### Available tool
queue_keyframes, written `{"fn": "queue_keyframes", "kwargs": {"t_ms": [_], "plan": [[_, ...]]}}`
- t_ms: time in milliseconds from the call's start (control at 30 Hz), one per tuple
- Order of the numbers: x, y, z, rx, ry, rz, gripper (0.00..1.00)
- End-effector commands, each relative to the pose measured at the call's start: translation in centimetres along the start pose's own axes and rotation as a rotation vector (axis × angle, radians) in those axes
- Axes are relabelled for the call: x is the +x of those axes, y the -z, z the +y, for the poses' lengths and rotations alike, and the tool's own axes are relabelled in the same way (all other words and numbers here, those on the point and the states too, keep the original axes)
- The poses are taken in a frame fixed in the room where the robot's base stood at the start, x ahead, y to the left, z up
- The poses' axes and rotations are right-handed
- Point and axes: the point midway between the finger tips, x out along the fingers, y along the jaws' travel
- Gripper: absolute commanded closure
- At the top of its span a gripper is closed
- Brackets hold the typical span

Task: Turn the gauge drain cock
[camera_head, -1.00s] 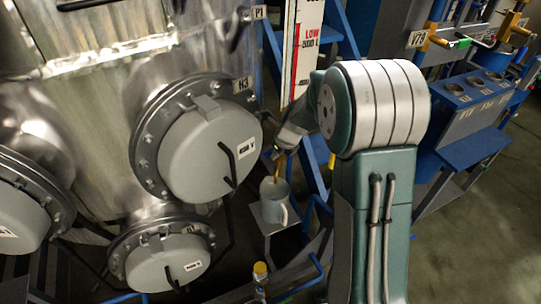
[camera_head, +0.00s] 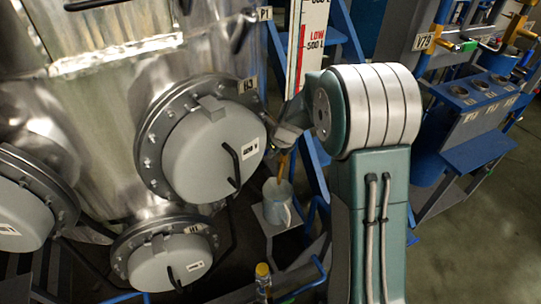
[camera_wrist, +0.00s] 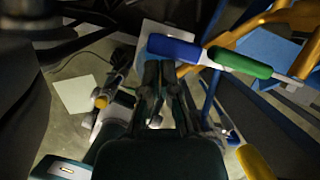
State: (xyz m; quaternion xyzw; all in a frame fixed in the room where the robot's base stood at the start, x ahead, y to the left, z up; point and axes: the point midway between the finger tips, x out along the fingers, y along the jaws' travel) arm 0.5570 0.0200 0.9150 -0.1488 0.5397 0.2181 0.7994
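The level gauge (camera_head: 306,40), a white scale with a red strip and the words LOW and 500 L, stands upright at top centre in the head view. Below it, a brass-coloured spout (camera_head: 283,165) points down over a grey-blue mug (camera_head: 278,200). In the wrist view, a blue handle (camera_wrist: 185,50) and a green handle (camera_wrist: 240,62) lie end to end near a yellow pipe. My gripper (camera_wrist: 160,68) has its dark fingers close together, with the tips at the blue handle's lower edge. Whether they touch it is unclear. My arm hides the gripper in the head view.
A steel vessel with round grey hatches (camera_head: 213,155) fills the left. A yellow-capped fitting (camera_head: 262,272) stands below the mug's shelf. A blue rack (camera_head: 480,95) stands at right. Open floor (camera_head: 480,230) lies at lower right.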

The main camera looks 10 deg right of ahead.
Motion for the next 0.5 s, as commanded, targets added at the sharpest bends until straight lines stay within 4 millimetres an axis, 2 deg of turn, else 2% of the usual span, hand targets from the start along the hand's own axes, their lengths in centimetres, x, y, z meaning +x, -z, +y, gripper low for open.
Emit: {"fn": "queue_keyframes", "kwargs": {"t_ms": [500], "plan": [[1.0, -2.5, -0.2, -0.001, -0.001, 0.000, 1.00]]}}
